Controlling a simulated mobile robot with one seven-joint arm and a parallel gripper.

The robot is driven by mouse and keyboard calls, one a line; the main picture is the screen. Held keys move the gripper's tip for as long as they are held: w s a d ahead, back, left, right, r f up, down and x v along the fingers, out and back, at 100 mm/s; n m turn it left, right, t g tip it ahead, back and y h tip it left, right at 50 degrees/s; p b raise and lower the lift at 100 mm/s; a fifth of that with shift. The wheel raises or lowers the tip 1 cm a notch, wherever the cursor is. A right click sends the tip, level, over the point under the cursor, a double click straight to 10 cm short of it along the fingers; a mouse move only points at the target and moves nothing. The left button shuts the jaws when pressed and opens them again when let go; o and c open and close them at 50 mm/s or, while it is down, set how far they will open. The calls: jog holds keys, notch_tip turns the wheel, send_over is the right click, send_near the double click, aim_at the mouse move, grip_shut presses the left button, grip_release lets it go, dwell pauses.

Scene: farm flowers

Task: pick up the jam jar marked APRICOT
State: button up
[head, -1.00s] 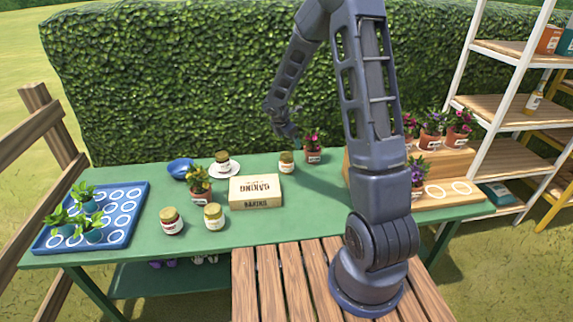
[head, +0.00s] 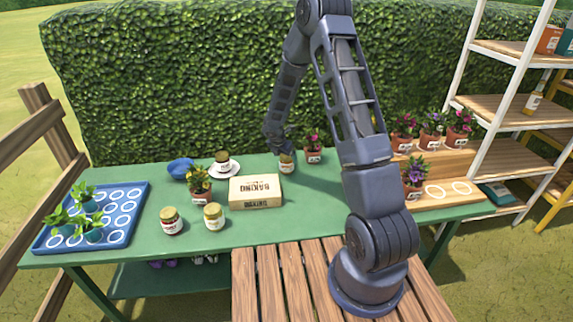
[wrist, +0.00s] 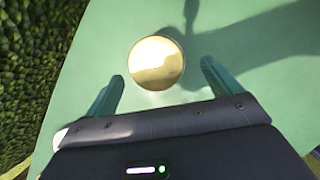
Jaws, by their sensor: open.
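My gripper (wrist: 162,74) is open, with one finger on each side of the view. A jar with a round gold lid (wrist: 156,62) shows from above between and just beyond the fingertips. In the head view this jar (head: 287,164) stands upright at the back of the green table, with my gripper (head: 281,150) right above it. Other jars are a dark red one (head: 171,222), a yellowish one (head: 213,218), and one on a white saucer (head: 222,160). The label words are too small to read, so I cannot tell which jar is marked APRICOT.
A potted flower (head: 313,147) stands close to the right of the jar under my gripper. A cardboard box (head: 256,192) is in front, left of it. A blue bowl (head: 180,168), a potted plant (head: 200,185) and a blue tray (head: 128,222) are further left. A hedge rises behind.

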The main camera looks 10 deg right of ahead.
aim_at(286, 162)
jog(key=x, duration=0.5)
jog(key=shift+w+a, duration=0.1)
jog(key=c, duration=1.4)
